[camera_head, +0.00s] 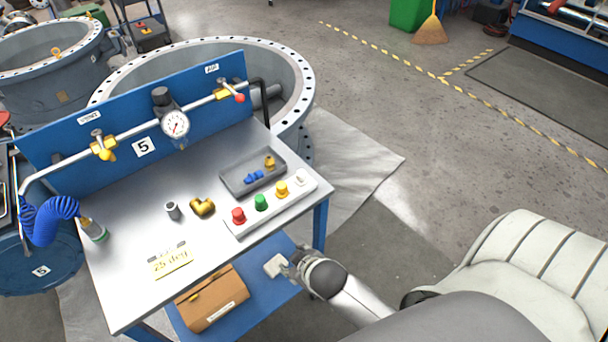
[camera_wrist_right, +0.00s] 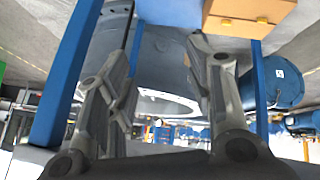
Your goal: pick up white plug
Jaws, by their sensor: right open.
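The white plug (camera_head: 300,177) stands at the far right end of a pale strip (camera_head: 262,226), in a row with a yellow plug (camera_head: 281,189), a green plug (camera_head: 261,202) and a red plug (camera_head: 238,216). The strip lies near the right edge of the workbench top. My right gripper (camera_head: 281,264) is off the bench's front right edge, apart from the plug and nearer to me. In the right wrist view its two fingers (camera_wrist_right: 158,75) are spread with nothing between them. The white plug is not seen in that view. My left gripper is not in view.
A grey tray (camera_head: 236,187) with blue and brass parts lies behind the strip. A brass elbow (camera_head: 202,206) and grey fitting (camera_head: 172,210) are left of it. A blue panel with gauge (camera_head: 176,124) stands behind. A cardboard box (camera_head: 212,298) sits on the lower shelf.

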